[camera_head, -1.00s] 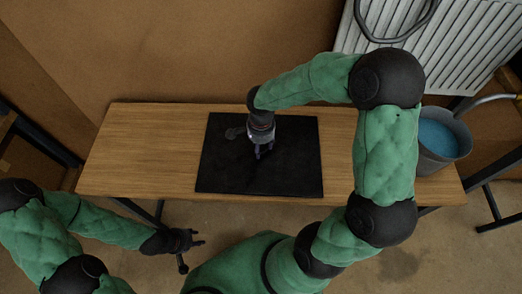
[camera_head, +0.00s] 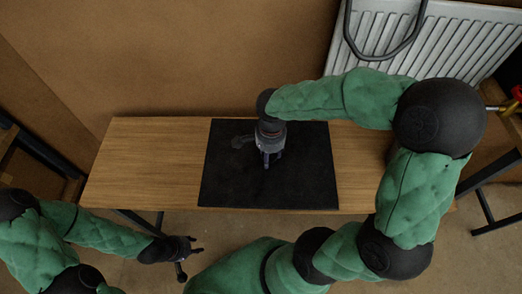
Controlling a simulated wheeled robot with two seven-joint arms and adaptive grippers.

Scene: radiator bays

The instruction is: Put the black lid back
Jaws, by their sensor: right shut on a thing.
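The black lid (camera_head: 310,180) is a flat, dark rectangular plate over the middle of the wooden table (camera_head: 150,165). It looks level, and its front edge overlaps the table's front edge. It appears slightly above the tabletop; the gap is hard to judge from above. My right gripper (camera_head: 268,160) points down over the lid's middle, shut on it; the gripped part is dark and hard to make out. My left gripper (camera_head: 193,256) is empty, fingers apart, in front of the table at the lower left.
A white radiator (camera_head: 440,45) with a grey pipe loop (camera_head: 383,45) stands at the back right. A brown board wall (camera_head: 200,60) is behind the table. The tabletop left of the lid is clear. My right arm covers the table's right end.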

